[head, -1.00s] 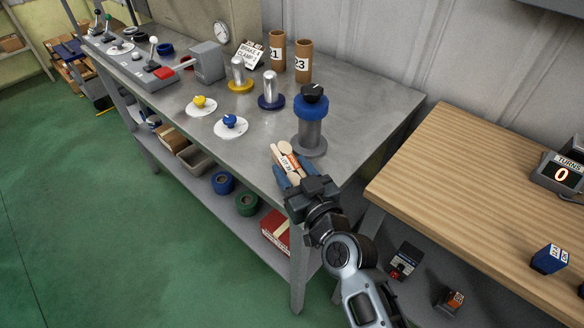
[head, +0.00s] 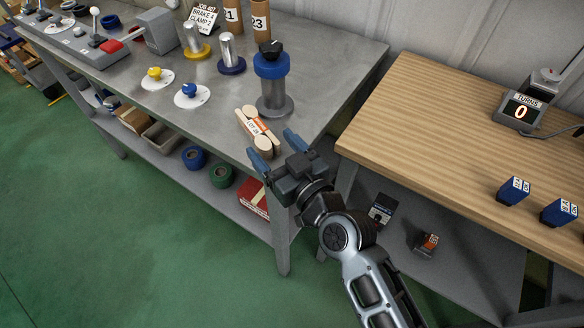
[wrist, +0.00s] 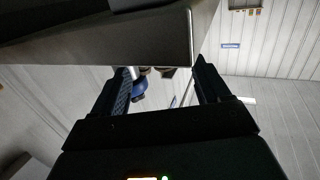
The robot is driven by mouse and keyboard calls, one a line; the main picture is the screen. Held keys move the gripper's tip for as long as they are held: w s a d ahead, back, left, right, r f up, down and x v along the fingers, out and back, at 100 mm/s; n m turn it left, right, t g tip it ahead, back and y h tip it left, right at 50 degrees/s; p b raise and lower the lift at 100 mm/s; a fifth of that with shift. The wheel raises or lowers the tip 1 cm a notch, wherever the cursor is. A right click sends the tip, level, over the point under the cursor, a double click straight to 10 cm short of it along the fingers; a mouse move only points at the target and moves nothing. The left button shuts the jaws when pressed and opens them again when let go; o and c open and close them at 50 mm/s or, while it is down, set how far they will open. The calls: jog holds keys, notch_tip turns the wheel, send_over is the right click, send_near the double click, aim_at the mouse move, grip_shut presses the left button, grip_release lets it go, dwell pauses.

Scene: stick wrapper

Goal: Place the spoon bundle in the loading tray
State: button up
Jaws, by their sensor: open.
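The spoon bundle (head: 258,130), pale wooden pieces with an orange and white lot label, lies near the front right edge of the grey metal table in the head view. My gripper (head: 279,151) is open and empty just off that edge. Its two blue-padded fingers are spread wide, with the bundle's near end just ahead of them and apart from them. The wrist view shows both fingers of my gripper (wrist: 165,75) apart with nothing held. I cannot tell which thing is the loading tray.
A post with a blue collar and black knob (head: 272,80) stands close behind the bundle. A wooden-topped bench (head: 440,110) is at right, with blue blocks (head: 513,191) and a turns counter (head: 520,110). A grey bin (head: 160,136) sits on the lower shelf.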

jog(key=b+v, duration=0.1)
jog(key=v, duration=0.5)
jog(key=shift+s, duration=0.3)
jog(key=shift+d, duration=0.15)
jog(key=s+d+m+h, duration=0.1)
jog(key=s+d+h, duration=0.1)
jog(key=s+d, duration=0.3)
jog(key=s+d+m+h, duration=0.2)
jog(key=s+d, duration=0.4)
jog(key=s, duration=0.6)
jog(key=s+d+f+m+h, duration=0.1)
jog(key=s+d+m+h, duration=0.1)
jog(key=s+d, duration=0.4)
jog(key=s+h, duration=0.1)
jog(key=s, duration=0.2)
jog(key=shift+s+h, duration=0.3)
jog(key=shift+m+h, duration=0.5)
jog(key=s+r, duration=0.1)
jog(key=s, duration=0.1)
jog(key=s+r, duration=0.1)
jog(key=s, duration=0.1)
jog(key=s+d+r, duration=0.1)
jog(key=s+r, duration=0.1)
jog(key=shift+s+d, duration=0.1)
jog(key=shift+s, duration=0.1)
jog(key=shift+s+r, duration=0.2)
jog(key=shift+r, duration=0.05)
jog(key=shift+c, duration=0.8)
